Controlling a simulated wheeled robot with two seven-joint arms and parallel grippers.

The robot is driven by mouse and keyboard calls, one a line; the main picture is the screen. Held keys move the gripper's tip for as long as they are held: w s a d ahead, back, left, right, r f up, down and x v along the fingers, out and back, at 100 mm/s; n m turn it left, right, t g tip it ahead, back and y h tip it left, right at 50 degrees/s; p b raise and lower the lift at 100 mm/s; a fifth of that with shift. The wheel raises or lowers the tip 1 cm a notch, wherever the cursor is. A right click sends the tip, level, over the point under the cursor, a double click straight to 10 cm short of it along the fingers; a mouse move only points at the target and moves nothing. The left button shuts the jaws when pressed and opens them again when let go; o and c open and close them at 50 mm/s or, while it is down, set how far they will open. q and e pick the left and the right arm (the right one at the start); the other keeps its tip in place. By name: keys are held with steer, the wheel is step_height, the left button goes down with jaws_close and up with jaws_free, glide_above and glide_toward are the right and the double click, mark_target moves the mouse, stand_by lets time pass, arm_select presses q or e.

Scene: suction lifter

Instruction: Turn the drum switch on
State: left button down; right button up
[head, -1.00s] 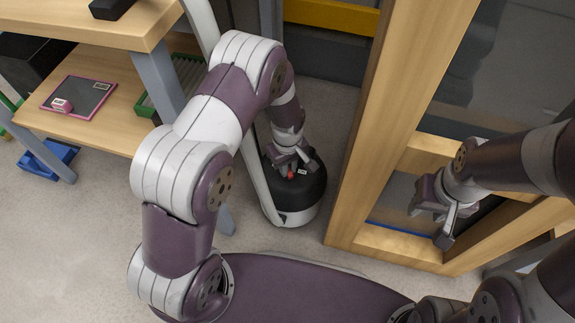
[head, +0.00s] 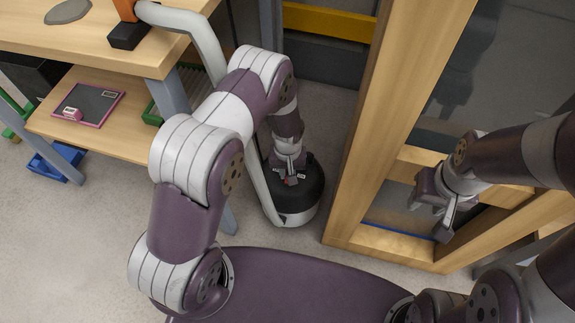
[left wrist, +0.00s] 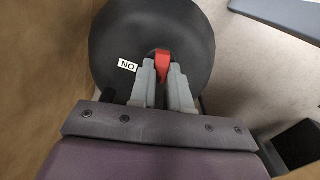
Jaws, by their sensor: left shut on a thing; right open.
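The drum (head: 298,200) stands on the floor between the workbench and the wooden frame. It has a black top and a light lower body. In the left wrist view the black drum top (left wrist: 120,35) carries a red switch (left wrist: 163,66) and a small white label (left wrist: 127,66) to its left, which seems to read "ON" upside down. My left gripper (left wrist: 162,82) is over the drum top, its fingers shut on the red switch. It also shows in the head view (head: 290,178). My right gripper (head: 434,212) is open and empty in front of the wooden frame.
The wooden frame (head: 385,120) with glass panes stands close on the right. On the left is a workbench (head: 100,45) with a lower shelf (head: 65,128) holding a small dark board (head: 88,104). A pale curved tube (head: 190,20) runs down beside my left arm. Floor is free at lower left.

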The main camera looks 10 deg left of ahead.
arm_select(q)
steer(key=m+p, duration=0.1)
steer(key=m, duration=0.1)
steer(key=m+p, duration=0.2)
steer(key=m, duration=0.1)
steer(key=shift+r+m, duration=0.2)
steer(key=shift+m, duration=0.1)
steer(key=m+p, duration=0.1)
steer(key=m, duration=0.2)
steer(key=shift+f+p, duration=0.1)
steer(key=shift+p, duration=0.2)
steer(key=shift+m+p, duration=0.35)
steer(key=shift+m, duration=1.05)
steer(key=c, duration=1.1)
jaws_free()
step_height(320, 180, up, 13)
steer(key=p, duration=0.5)
steer(key=shift+f, duration=0.2)
